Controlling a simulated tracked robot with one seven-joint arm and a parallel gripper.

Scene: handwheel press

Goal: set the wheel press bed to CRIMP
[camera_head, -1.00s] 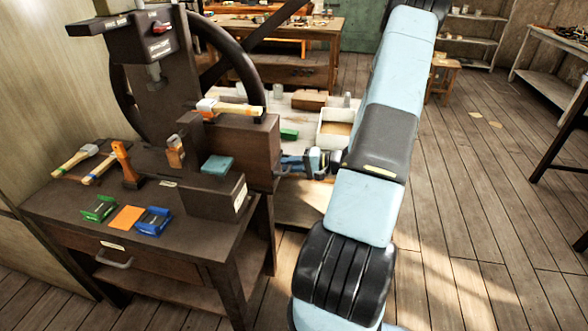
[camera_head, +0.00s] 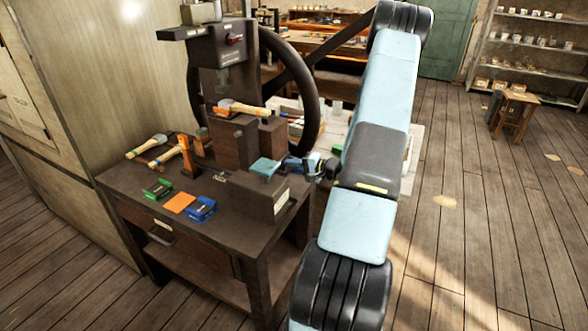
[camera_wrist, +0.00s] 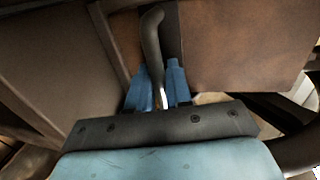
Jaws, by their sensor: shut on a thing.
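The wheel press (camera_head: 222,75) is a dark upright machine on a bench, with a large dark handwheel (camera_head: 311,100) behind it. A brown block (camera_head: 235,145) stands below its head. My gripper (camera_head: 308,168) is at the right side of the press's lower part. In the wrist view, my blue fingers (camera_wrist: 160,88) are shut around a dark curved handle (camera_wrist: 152,40), beside a brown panel (camera_wrist: 245,45). In the head view the grip is small and partly hidden by my arm. I cannot read any bed marking as CRIMP.
Another hammer (camera_head: 242,108) lies on the brown block. Open floor (camera_head: 470,240) lies to the right.

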